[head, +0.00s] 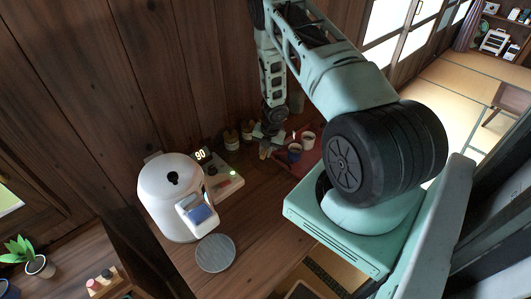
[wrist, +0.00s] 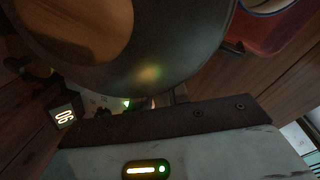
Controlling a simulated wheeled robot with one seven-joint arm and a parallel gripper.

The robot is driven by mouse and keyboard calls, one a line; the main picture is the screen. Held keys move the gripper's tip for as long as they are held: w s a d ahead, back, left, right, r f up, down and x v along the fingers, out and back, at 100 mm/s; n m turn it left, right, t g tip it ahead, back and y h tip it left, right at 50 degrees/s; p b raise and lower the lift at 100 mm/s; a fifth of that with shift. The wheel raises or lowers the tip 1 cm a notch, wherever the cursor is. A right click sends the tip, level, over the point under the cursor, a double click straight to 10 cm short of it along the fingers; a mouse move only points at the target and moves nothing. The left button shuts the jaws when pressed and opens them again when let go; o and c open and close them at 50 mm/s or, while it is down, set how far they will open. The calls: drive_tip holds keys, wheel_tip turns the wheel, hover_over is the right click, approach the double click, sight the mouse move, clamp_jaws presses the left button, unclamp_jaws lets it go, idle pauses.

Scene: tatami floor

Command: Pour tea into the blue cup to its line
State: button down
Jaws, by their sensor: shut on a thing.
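My gripper (head: 267,137) is small in the head view, beside the red tray (head: 312,156). It is shut on a dark rounded vessel (wrist: 165,75), which fills much of the wrist view close to the camera. The vessel's spout and contents cannot be made out. The blue cup (head: 294,153) stands on the tray, just right of the gripper. Its line and inside are too small to read. Part of the red tray also shows in the wrist view (wrist: 285,32), with a cup rim cut off at its top edge.
Another cup (head: 308,140) stands behind the blue one. A white hot-water pot (head: 165,190) is at the left, with a lit "90" display (head: 200,154) beside it. A round grey disc (head: 215,253) lies in front. Small jars (head: 231,139) stand by the wooden wall.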

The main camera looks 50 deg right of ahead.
drive_tip(key=shift+w+r+t+b, duration=0.1)
drive_tip(key=shift+r+t+b, duration=0.55)
drive_tip(key=shift+b, duration=2.6)
drive_tip(key=shift+r+t+y+b, duration=0.2)
drive_tip(key=shift+t+y+b, duration=0.1)
drive_tip(key=shift+b, duration=0.25)
drive_tip(key=shift+f+b, duration=0.2)
drive_tip(key=shift+b, duration=0.45)
drive_tip(key=shift+r, duration=0.2)
drive_tip(key=shift+r+t+b, duration=0.25)
drive_tip(key=shift+b, duration=0.6)
idle(2.5)
